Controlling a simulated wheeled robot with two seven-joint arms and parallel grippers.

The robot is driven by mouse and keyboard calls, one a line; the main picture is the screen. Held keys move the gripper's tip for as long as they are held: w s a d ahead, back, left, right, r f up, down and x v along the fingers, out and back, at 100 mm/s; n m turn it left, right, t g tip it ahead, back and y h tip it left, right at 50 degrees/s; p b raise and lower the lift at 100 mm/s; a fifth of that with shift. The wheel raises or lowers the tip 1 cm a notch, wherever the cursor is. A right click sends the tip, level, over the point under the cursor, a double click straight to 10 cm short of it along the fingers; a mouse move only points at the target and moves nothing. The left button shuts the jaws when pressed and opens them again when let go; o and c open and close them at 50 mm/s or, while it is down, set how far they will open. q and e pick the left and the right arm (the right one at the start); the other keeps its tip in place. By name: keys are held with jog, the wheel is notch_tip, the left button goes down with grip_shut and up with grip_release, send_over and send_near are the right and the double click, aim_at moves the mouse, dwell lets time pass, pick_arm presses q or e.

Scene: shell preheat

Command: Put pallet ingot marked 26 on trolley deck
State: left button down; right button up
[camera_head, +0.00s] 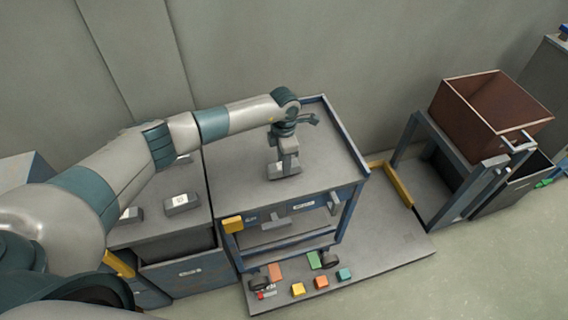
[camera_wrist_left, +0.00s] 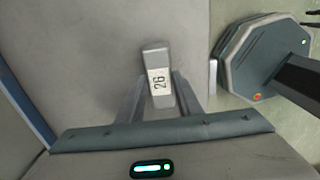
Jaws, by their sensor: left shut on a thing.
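The grey ingot marked 26 (camera_wrist_left: 157,75) is between the fingers of my left gripper (camera_wrist_left: 157,97) in the left wrist view, its white label facing the camera. In the head view my left gripper (camera_head: 285,160) points down over the grey trolley deck (camera_head: 325,172), shut on the ingot (camera_head: 284,171). The ingot is at or just above the deck surface; I cannot tell whether it touches. My right gripper is not in view.
Labelled grey ingots (camera_head: 183,203) lie on the grey surface left of the trolley, partly behind my left arm. Several coloured blocks (camera_head: 298,289) lie on the low floor plate. A brown open bin (camera_head: 490,105) stands at right. The deck around the ingot is clear.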

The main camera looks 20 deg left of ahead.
pick_arm(q)
jog(key=shift+f, duration=0.9)
jog(key=shift+f, duration=0.15)
jog(key=c, duration=1.3)
grip_release()
jog(key=shift+o, duration=0.2)
jog(key=shift+r, duration=0.2)
notch_tip(320, 180, up, 12)
jog(key=b, duration=0.4)
